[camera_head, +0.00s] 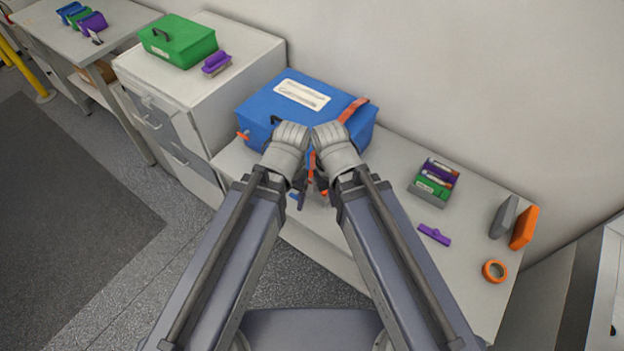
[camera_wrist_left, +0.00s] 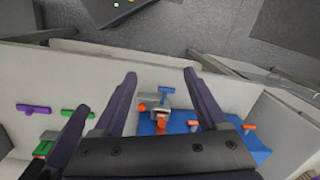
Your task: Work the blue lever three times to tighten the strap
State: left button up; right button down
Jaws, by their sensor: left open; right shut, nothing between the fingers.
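The blue box (camera_head: 278,115) stands on the light bench, with an orange strap (camera_head: 352,109) over its right part. In the left wrist view, a small blue lever (camera_wrist_left: 167,91) shows on a grey buckle (camera_wrist_left: 153,101), with an orange part (camera_wrist_left: 162,122) below it on the box's side. My left gripper (camera_head: 299,190) is open in front of the box. In the left wrist view its dark fingers (camera_wrist_left: 160,75) stand apart, with the lever showing between them; I cannot tell whether they touch it. My right gripper (camera_head: 321,186) is shut and empty close beside it. My arms partly hide the buckle area in the head view.
On the bench to the right are a tray of purple, green and orange items (camera_head: 436,180), a purple piece (camera_head: 434,235), an orange ring (camera_head: 494,271) and upright grey and orange plates (camera_head: 522,228). A green box (camera_head: 178,42) stands on the left cabinet.

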pick_arm(q)
jog(key=shift+c, duration=0.4)
grip_shut()
dwell(0.4)
dwell(1.0)
